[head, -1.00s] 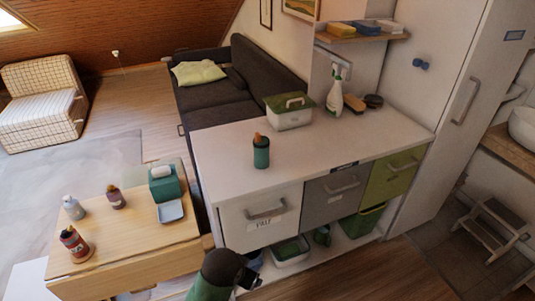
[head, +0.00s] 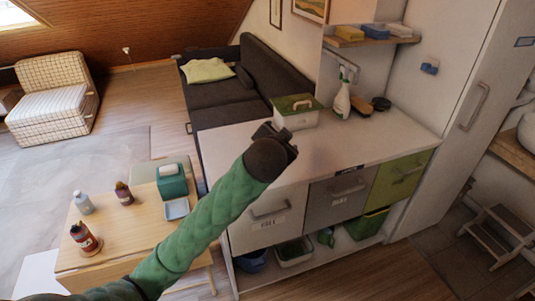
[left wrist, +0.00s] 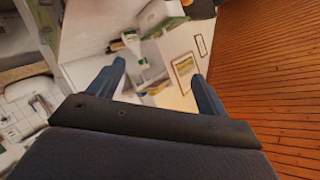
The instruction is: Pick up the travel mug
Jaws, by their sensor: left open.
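My left gripper (head: 274,133) is raised over the left part of the white counter (head: 345,148) in the head view. In the left wrist view its two fingers (left wrist: 158,85) stand wide apart with nothing held between them. The dark green cup with an orange-brown top, which looks like the travel mug, does not show now. Its earlier spot on the counter is covered by my left arm and gripper. I cannot make it out in the left wrist view either. My right gripper is not in view.
A green-lidded box (head: 297,113) and a spray bottle (head: 342,101) stand at the counter's back. A wooden table (head: 140,223) at the left holds several bottles and a teal tissue box (head: 172,181). A green object (head: 325,237) sits on the shelf below.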

